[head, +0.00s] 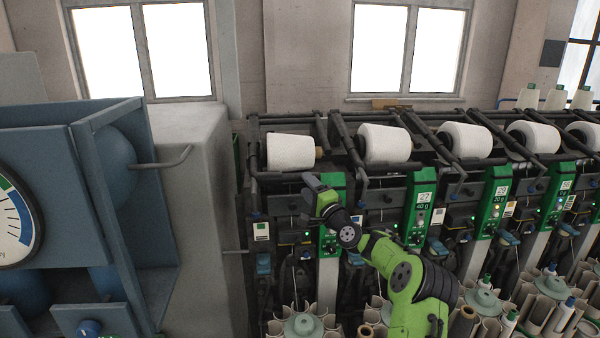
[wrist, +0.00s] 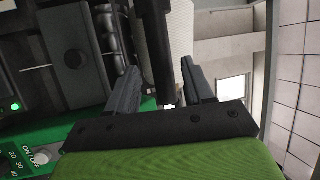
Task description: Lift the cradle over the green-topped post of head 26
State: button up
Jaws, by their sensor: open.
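The leftmost winding head holds a white cone (head: 290,152) in a dark cradle (head: 346,140). Its green-topped post (head: 333,185) stands just right of that cone. My arm hides its number; the neighbouring post reads 27. My gripper (head: 312,183) is in front of this post, below the cone. In the wrist view my gripper (wrist: 160,90) is open, with one finger on each side of a dark bar (wrist: 156,50), which looks like part of the cradle. I cannot tell whether the fingers touch it. The green panel (wrist: 45,140) lies at lower left and the white cone (wrist: 181,32) behind the bar.
Post 27 (head: 422,205) and further heads with white cones (head: 384,143) run off to the right. Bobbin holders (head: 303,325) stand low in front. A blue cabinet with a gauge (head: 60,190) and a grey housing (head: 195,200) close off the left.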

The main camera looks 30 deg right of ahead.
aim_at(301, 179)
jog(key=p+x, duration=0.1)
jog(key=x, duration=0.3)
jog(key=shift+w+a+r, duration=0.1)
jog(key=shift+a+r, duration=0.1)
jog(key=shift+w+d, duration=0.1)
jog(key=shift+w, duration=0.4)
grip_shut()
